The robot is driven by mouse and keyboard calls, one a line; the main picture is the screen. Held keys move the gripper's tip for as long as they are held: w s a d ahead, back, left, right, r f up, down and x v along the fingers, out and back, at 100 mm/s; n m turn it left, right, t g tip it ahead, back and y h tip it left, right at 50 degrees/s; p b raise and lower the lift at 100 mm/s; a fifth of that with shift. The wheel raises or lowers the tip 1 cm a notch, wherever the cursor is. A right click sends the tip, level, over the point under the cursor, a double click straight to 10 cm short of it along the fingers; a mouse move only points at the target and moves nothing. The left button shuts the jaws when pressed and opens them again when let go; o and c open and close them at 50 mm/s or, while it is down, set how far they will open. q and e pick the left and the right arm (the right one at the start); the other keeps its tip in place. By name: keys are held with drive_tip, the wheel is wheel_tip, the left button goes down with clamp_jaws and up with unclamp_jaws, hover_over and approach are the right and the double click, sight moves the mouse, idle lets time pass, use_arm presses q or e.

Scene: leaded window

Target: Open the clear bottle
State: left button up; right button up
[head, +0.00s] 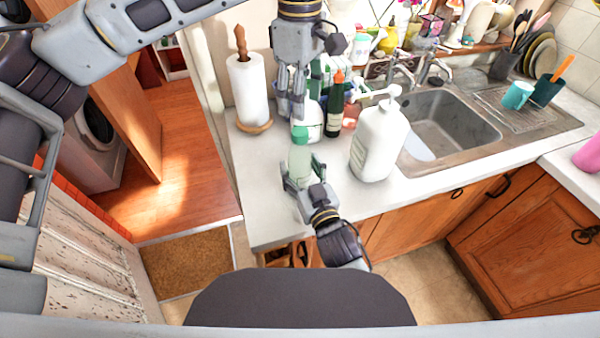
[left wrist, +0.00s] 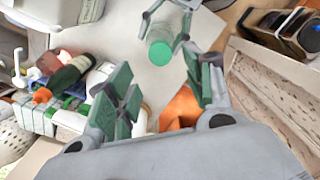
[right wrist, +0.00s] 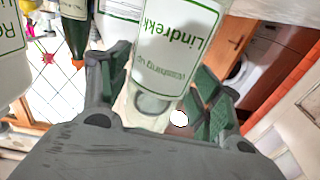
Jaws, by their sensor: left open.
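The clear bottle (head: 300,162) has a green cap (head: 299,133) and stands upright near the counter's left front. The right wrist view shows its white label (right wrist: 178,45) with green lettering. My right gripper (head: 303,178) has its fingers on both sides of the bottle's body and appears shut on it. My left gripper (head: 291,112) points down from above, just over the cap, open and empty. In the left wrist view the cap (left wrist: 159,53) lies beyond the open left fingers, apart from them. The bottle's base is partly hidden by the right fingers.
A large white pump bottle (head: 378,143) stands close on the right. A dark green bottle with an orange cap (head: 335,108) and other bottles are just behind. A paper towel roll (head: 248,88) is at the back left. The sink (head: 450,125) is further right.

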clamp_jaws()
use_arm(q)
drive_tip(key=shift+s+d+f, duration=0.15)
drive_tip(key=shift+f, duration=0.6)
drive_tip(key=shift+s+d+f+g, duration=0.25)
drive_tip(key=shift+d+f+g, duration=0.05)
drive_tip(key=shift+d, duration=0.1)
drive_tip(key=shift+d+r+h, duration=0.1)
drive_tip(key=shift+d+h, duration=0.15)
drive_tip(key=shift+h, duration=0.05)
drive_tip(key=m, duration=0.2)
drive_tip(key=r+m, duration=0.1)
drive_tip(key=m, duration=0.2)
drive_tip(key=shift+w+r, duration=0.1)
drive_tip(key=m, duration=0.5)
drive_tip(key=shift+w+a+r+m, duration=0.2)
drive_tip(key=shift+a+r+m, duration=0.15)
drive_tip(key=shift+m, duration=0.05)
drive_tip(key=m, duration=0.6)
drive_tip(key=shift+w+a, duration=0.1)
drive_tip(key=shift+a, duration=0.2)
drive_tip(key=m, duration=0.5)
drive_tip(key=shift+a+m, duration=0.15)
drive_tip(key=shift+m, duration=0.15)
